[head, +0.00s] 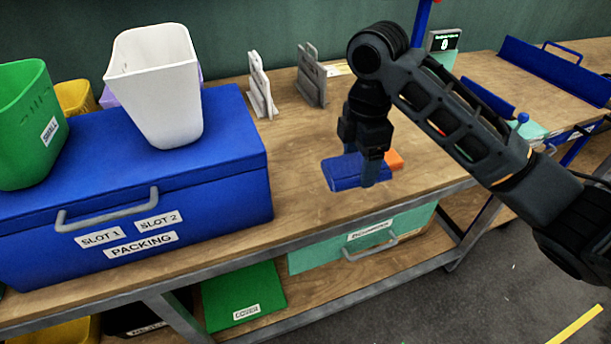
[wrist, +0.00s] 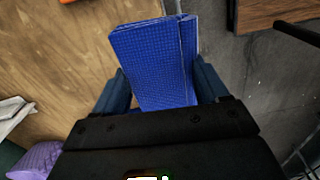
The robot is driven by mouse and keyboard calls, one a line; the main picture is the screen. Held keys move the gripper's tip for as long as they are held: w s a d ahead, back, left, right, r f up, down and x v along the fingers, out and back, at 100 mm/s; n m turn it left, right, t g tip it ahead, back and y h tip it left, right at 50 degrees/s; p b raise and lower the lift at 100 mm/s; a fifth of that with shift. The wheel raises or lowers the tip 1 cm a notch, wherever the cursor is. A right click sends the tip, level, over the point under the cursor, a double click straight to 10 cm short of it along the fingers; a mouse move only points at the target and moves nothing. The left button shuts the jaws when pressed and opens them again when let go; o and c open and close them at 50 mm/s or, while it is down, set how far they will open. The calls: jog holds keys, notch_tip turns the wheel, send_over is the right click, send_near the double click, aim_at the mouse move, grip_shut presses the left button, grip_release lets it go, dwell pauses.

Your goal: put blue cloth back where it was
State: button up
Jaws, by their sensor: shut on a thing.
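The blue cloth (head: 343,172) is a folded, textured blue block near the front edge of the wooden table. My gripper (head: 371,172) points down and is shut on it. In the wrist view the blue cloth (wrist: 155,62) sits between my two fingers (wrist: 165,88), one on each side. In the head view my fingers cover its right part. I cannot tell whether the cloth touches the table or hangs just above it.
An orange item (head: 394,160) lies right behind the cloth. A blue packing box (head: 235,165) with a white bin (head: 155,90) and a green bin (head: 30,120) on it stands left. Grey stands (head: 311,75) are behind. A teal drawer (head: 365,240) hangs below the table edge.

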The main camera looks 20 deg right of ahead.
jog(key=shift+d+n, duration=0.35)
jog(key=shift+n, duration=0.05)
jog(key=shift+w+f, duration=0.15)
jog(key=shift+w, duration=0.15)
jog(key=b, duration=0.3)
send_over(314, 182)
notch_tip(314, 182, down, 6)
jog(key=shift+f, duration=2.3)
jog(key=shift+f, duration=0.1)
jog(key=o, duration=1)
notch_tip(314, 182, up, 12)
jog(key=shift+r, duration=0.15)
